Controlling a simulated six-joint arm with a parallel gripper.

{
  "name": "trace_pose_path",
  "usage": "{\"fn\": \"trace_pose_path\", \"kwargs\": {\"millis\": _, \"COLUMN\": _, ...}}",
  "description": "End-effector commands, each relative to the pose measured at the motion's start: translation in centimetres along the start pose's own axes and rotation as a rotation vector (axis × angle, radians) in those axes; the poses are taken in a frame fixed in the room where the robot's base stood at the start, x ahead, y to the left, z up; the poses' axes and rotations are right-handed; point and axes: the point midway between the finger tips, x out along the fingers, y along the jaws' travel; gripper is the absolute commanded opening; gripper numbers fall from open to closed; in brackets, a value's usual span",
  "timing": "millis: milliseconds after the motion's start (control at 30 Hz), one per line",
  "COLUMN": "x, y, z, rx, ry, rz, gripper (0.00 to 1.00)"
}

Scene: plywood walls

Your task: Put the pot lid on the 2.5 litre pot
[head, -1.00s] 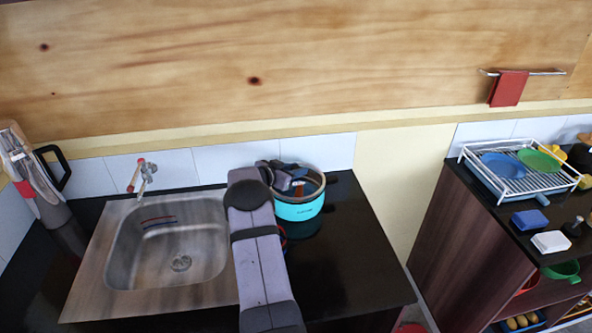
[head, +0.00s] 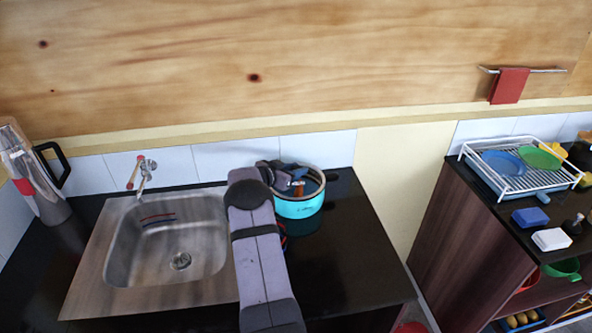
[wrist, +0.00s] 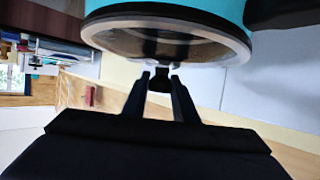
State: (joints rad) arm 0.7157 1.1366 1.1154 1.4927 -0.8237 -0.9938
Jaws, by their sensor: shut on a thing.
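The turquoise pot (head: 298,209) stands upright on the dark counter, right of the sink. The pot also shows at the top of the wrist view (wrist: 215,8). The round lid with a glass centre and pale rim (wrist: 168,42) is over the pot's mouth in the wrist view, roughly lined up with it. I cannot tell whether its rim is fully seated. My gripper (wrist: 160,79) is shut on the lid's small dark knob. In the head view my gripper (head: 289,176) is over the pot's mouth, and my arm hides part of the pot's left side.
The steel sink (head: 170,240) with its tap (head: 143,172) lies to the left. A tall grey jug (head: 35,175) stands at far left. Dark counter right of the pot is clear. A gap separates it from the cabinet with the white dish rack (head: 522,168).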

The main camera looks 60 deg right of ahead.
Motion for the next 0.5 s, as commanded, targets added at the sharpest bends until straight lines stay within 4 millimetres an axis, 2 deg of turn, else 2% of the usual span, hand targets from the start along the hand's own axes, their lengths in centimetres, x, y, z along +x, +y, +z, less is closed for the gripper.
{"fn": "trace_pose_path", "kwargs": {"millis": 33, "x": -0.02, "y": -0.03, "z": -0.15, "rx": 0.001, "ry": 0.002, "rz": 0.000, "gripper": 0.33}}
{"fn": "trace_pose_path", "kwargs": {"millis": 100, "x": -0.02, "y": -0.03, "z": -0.13, "rx": 0.001, "ry": 0.002, "rz": 0.000, "gripper": 0.47}}
{"fn": "trace_pose_path", "kwargs": {"millis": 500, "x": -0.28, "y": -0.04, "z": 0.11, "rx": -0.001, "ry": -0.001, "rz": -0.001, "gripper": 0.47}}
